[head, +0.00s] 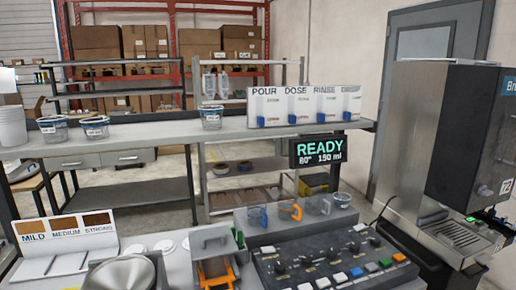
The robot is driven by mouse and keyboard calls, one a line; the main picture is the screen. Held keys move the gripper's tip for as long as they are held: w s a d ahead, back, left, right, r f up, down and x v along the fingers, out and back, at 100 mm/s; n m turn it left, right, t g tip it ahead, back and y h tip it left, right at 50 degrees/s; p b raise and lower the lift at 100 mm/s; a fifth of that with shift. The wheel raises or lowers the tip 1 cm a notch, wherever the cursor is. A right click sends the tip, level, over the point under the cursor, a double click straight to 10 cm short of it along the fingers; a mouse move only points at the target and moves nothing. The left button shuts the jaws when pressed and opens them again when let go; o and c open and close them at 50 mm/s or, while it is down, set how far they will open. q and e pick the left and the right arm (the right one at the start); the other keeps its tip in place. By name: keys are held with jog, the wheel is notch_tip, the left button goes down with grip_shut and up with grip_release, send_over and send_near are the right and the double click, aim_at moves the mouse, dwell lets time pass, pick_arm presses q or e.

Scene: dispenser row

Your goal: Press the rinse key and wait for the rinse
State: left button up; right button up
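A dark control panel (330,262) lies at the front right of the near counter, with black knobs and a front row of small coloured keys. I see white keys, a blue key (371,267), a green key (385,262) and a red key (399,257). Key labels are too small to read, so I cannot tell which is the rinse key. A black display (318,150) reads READY, 80° and 150 ml. A white card board (304,107) on the back shelf has panels headed POUR, DOSE and RINSE; the last heading is blurred. Neither gripper can be made out.
A steel and black machine (440,130) with a drip tray stands at right. Several clear cups (342,199) stand behind the panel. A strength chart (67,243), a metal funnel (130,272) and a grey-orange device (215,262) occupy the counter's left. Lidded tubs (211,118) stand behind.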

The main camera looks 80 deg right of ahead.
jog(key=shift+c, duration=0.5)
grip_shut()
dwell(0.3)
dwell(1.1)
